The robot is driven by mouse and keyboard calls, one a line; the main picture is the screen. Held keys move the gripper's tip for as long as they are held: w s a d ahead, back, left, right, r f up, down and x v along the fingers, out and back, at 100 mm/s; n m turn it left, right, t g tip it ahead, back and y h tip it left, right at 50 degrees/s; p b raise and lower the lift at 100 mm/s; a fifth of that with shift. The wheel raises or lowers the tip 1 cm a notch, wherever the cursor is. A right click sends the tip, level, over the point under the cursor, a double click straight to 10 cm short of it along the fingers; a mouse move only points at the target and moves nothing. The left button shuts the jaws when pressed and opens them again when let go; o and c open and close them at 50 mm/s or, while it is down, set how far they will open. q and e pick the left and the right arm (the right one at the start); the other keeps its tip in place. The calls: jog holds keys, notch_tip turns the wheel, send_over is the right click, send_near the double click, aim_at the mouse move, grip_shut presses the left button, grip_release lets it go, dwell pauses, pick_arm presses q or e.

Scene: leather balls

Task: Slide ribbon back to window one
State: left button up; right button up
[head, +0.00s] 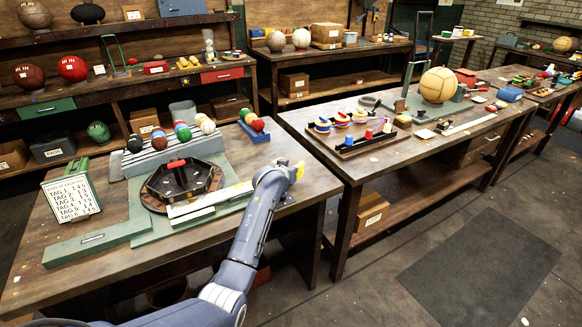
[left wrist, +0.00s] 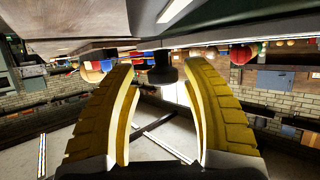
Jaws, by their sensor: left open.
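A pale strip (head: 210,200), which may be the ribbon, lies along the front of a green base on the left table. I cannot make out numbered windows on it. A dark hexagonal tray (head: 181,187) with a red handle (head: 176,164) sits just behind the strip. My left gripper (head: 298,168) is over the table's right edge, to the right of the strip and apart from it. In the left wrist view its yellow fingers (left wrist: 162,110) are spread with nothing held between them. A dark round object (left wrist: 164,72) shows beyond the fingertips. My right gripper is not in view.
A tag board (head: 71,196) stands at the left of the table, near a long green bar (head: 97,242). Several coloured balls (head: 183,132) sit on a grey stepped rack behind the tray. A second table (head: 365,166) stands to the right across a narrow gap.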

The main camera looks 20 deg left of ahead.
pick_arm(q)
jog(key=shift+s, duration=0.1)
jog(key=v, duration=1.2)
dwell(0.5)
